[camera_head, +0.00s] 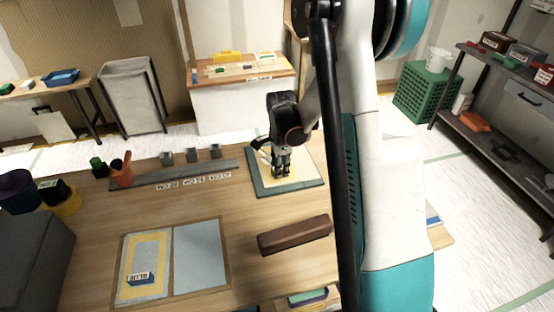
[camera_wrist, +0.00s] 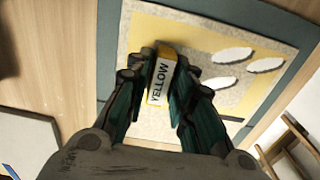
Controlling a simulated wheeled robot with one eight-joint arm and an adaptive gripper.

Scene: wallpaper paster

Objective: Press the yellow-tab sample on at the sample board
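The sample board (camera_head: 262,191) is a flat blue-grey board near the table's far right edge. A yellow and speckled sheet with white oval patches (camera_wrist: 210,35) lies over the board (camera_wrist: 109,45) in the wrist view, with a blue-grey border showing around it. Whether the sheet is flush with the board I cannot tell. The tab labelled YELLOW (camera_wrist: 161,80) stands up from the sheet. My gripper (camera_wrist: 165,62) has one finger on each side of this tab, closed against it. In the head view my gripper (camera_head: 283,172) points down over the sheet and hides the tab.
A sheet with a BLUE tab (camera_head: 141,278) lies front left, beside a plain grey-blue panel (camera_head: 199,256). A brown bar (camera_head: 295,235) lies front of the board. A grey strip with small blocks (camera_head: 181,176) and an orange holder (camera_head: 121,172) stand at the back left.

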